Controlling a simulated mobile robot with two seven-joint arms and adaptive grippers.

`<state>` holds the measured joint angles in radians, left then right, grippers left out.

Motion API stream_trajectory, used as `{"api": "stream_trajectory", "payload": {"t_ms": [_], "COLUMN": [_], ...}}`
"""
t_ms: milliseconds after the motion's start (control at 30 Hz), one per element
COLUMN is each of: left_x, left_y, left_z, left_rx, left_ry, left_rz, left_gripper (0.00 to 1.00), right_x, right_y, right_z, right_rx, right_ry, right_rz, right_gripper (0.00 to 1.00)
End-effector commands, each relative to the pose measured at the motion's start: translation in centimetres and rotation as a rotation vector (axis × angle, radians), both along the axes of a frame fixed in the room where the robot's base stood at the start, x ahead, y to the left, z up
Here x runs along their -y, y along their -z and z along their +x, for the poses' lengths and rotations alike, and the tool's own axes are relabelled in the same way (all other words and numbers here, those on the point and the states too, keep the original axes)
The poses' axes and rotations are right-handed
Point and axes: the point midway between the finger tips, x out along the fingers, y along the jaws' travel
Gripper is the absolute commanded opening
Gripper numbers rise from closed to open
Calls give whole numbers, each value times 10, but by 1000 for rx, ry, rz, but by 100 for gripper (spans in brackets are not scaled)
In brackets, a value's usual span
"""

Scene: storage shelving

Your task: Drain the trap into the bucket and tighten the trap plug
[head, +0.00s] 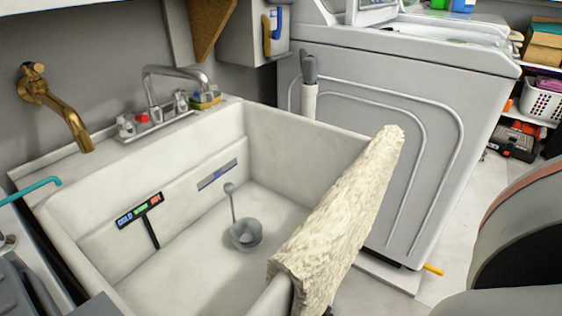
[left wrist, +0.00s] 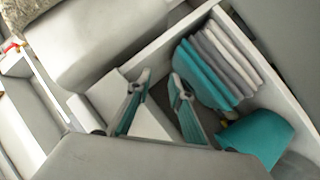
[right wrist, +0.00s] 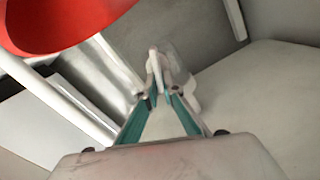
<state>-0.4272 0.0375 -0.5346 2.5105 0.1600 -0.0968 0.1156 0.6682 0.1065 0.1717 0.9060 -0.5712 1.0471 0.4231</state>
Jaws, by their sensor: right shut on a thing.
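My right gripper (right wrist: 157,95) is shut on a small pale plastic piece (right wrist: 155,66) that looks like the trap plug. The piece stands up beyond the fingertips, beside a translucent rounded part (right wrist: 184,72); I cannot tell whether they are joined. A red, round-rimmed thing, likely the bucket (right wrist: 65,25), fills the upper left of the right wrist view. My left gripper (left wrist: 160,84) is open and empty, with a gap between its teal-padded fingers. Neither gripper shows in the head view. No water is seen flowing.
The utility sink (head: 105,240) has a beige towel (head: 340,220) over its right edge. A washing machine (head: 390,130) stands right of it. Folded teal and grey cloths (left wrist: 210,70) lie in a compartment near my left gripper. A white tube (right wrist: 55,95) runs left of my right gripper.

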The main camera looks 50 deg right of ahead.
Motion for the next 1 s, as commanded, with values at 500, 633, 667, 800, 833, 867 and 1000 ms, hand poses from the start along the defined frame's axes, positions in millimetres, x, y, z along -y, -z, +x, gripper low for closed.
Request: {"api": "stream_trajectory", "payload": {"t_ms": [500,633,667,800,833,867,1000], "left_x": [-1,0,0,2,2,2,4], "left_y": [1,1,1,0,-1,-1,-2], "left_z": [-1,-1,-1,-1,-1,-1,-1], "left_rx": [1,-2,-3,-4,-4,-3,-5], "left_ry": [6,2,1,-7,-8,-9,-11], "left_rz": [9,-2,-6,-21,-24,-28,-36], "left_gripper": [21,21,21,21,21,21,21], "right_x": [7,9,9,11,10,11,12], "right_y": [3,4,4,6,6,6,8], "right_z": [4,4,4,5,5,5,5], "right_rx": [-35,-43,-45,-53,-57,-58,-68], "right_ry": [-1,-2,-2,-2,-2,-2,-1], "right_rz": [480,603,632,763,791,818,933], "right_gripper": [0,0,0,0,0,0,0]}}
